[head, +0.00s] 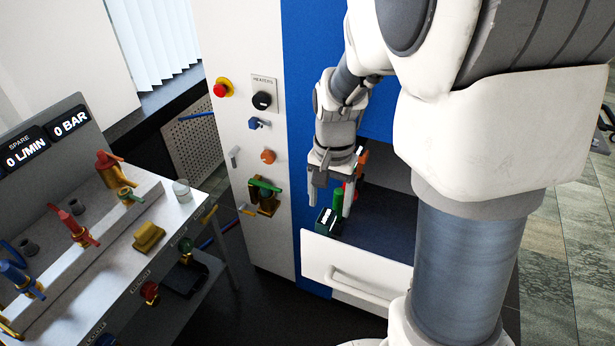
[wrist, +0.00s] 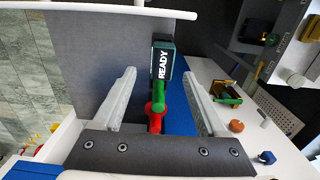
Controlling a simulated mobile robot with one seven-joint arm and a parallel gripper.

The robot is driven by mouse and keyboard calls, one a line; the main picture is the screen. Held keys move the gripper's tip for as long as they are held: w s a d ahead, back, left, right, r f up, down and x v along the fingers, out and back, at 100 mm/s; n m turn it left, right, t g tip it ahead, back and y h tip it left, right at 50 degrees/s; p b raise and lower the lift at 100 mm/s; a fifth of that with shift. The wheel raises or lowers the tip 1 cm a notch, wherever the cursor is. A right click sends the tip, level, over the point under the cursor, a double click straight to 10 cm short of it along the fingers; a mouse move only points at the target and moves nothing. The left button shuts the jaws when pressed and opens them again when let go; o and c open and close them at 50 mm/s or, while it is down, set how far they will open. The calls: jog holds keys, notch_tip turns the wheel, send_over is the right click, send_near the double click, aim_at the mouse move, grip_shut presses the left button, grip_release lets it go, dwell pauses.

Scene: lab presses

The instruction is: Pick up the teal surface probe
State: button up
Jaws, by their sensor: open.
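The teal surface probe lies in the open drawer, near its left end. In the head view its teal body (head: 325,221) shows beside a green upright part (head: 338,199). In the wrist view the teal block (wrist: 166,56) reads READY, with a green shaft (wrist: 160,96) and a red part (wrist: 156,120) running back toward my palm. My gripper (head: 331,205) is open above the drawer. In the wrist view its two fingers (wrist: 159,74) stand on either side of the green shaft, with visible gaps. The red end is partly hidden by my gripper.
The white drawer (head: 352,273) is pulled out, its front wall close to the probe. The blue and white cabinet front (head: 237,135) with knobs and a green-handled valve (head: 264,190) stands left. A bench (head: 133,238) with valves is further left. The drawer's right part is bare.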

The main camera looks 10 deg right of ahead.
aim_at(326, 216)
jog(key=shift+s+a+f, duration=0.1)
jog(key=shift+a+f, duration=0.05)
jog(key=shift+f, duration=1.6)
jog(key=shift+s+a+f, duration=0.1)
jog(key=shift+a+f, duration=0.05)
jog(key=shift+f, duration=1.6)
jog(key=shift+c, duration=0.3)
grip_shut()
